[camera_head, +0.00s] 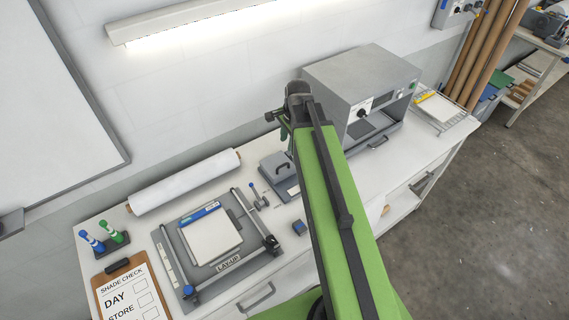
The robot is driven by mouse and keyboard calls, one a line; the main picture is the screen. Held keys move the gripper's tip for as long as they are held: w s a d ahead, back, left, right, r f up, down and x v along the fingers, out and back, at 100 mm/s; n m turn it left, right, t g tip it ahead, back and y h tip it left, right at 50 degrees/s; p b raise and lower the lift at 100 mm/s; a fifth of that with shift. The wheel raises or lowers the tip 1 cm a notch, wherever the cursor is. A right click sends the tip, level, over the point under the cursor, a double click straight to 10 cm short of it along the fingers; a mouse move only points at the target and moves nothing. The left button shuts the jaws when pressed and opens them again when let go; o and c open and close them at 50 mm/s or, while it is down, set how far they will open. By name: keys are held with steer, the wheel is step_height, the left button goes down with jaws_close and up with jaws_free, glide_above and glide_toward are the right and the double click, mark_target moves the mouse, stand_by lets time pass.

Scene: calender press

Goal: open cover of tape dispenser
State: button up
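A small grey box with a lid and a dark handle (270,163) stands on the white workbench, left of my arm and in front of the grey oven-like machine. It may be the tape dispenser, but I cannot be sure. Its lid looks closed, and its right side is partly hidden by my green arm. My gripper (284,122) is at the far end of the arm, behind and above this box in the picture. It looks apart from the box. Its fingers are small and partly hidden, so I cannot tell whether it is open or shut.
The grey machine (362,72) stands right behind my arm. A white roll (184,181) lies along the wall. A lay-up board (212,240), clipboard (131,292) and marker stand (112,243) fill the left bench. A wire tray (441,109) is at the right; open floor lies beyond.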

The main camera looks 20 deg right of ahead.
mark_target(283, 165)
steer(key=w+f+b, duration=0.1)
steer(key=f+b, duration=0.3)
steer(key=f, duration=0.1)
steer(key=w+f+b, duration=0.1)
steer(key=f+b, duration=0.8)
steer(key=f, duration=0.1)
steer(key=shift+w+a+b, duration=0.25)
steer(key=shift+w+b, duration=0.1)
steer(key=shift+w, duration=0.05)
steer(key=shift+r, duration=0.1)
jaws_close()
